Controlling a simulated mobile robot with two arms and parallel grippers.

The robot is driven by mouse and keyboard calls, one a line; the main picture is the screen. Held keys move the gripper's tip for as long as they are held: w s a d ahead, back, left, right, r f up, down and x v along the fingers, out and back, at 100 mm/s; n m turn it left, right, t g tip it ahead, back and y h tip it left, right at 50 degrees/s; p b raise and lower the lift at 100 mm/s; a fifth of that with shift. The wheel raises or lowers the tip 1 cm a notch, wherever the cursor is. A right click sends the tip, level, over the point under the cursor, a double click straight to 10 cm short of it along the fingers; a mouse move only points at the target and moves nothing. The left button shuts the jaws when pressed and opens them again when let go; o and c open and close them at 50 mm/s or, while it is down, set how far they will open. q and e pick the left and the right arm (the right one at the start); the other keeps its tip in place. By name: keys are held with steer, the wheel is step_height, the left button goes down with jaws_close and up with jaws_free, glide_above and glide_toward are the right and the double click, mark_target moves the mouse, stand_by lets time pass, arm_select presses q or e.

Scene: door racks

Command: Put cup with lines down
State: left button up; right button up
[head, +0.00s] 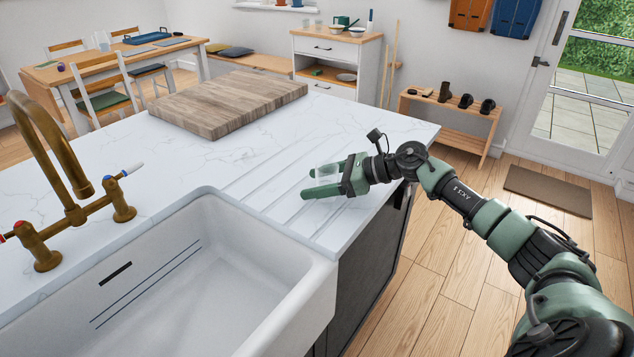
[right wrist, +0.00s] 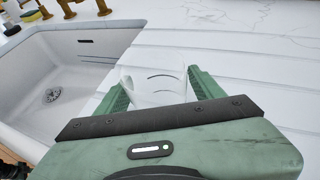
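In the right wrist view, the cup (right wrist: 155,84) spans the gap between the two green fingers and appears to touch both. I cannot tell whether its base rests on the counter. My left gripper is not in view.
The white sink (head: 285,255) lies left and in front of my right gripper, with a brass tap (head: 72,205) behind it. A wooden board (head: 230,103) lies at the counter's back. The counter's right edge runs under my right arm. The grooved area is otherwise clear.

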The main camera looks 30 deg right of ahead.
steer(key=shift+r, duration=0.1)
steer(key=shift+r+p, duration=0.25)
steer(key=shift+p, duration=0.05)
steer(key=b+v, duration=0.1)
steer(key=v, duration=0.2)
steer(key=b+v, duration=0.1)
steer(key=v, duration=0.3)
steer(key=b+v, duration=0.1)
steer(key=v, duration=0.2)
steer(key=shift+s+d+f, duration=0.25)
steer(key=shift+s, duration=0.05)
steer(key=shift+s+d+r, duration=0.4)
steer(key=shift+r, duration=0.05)
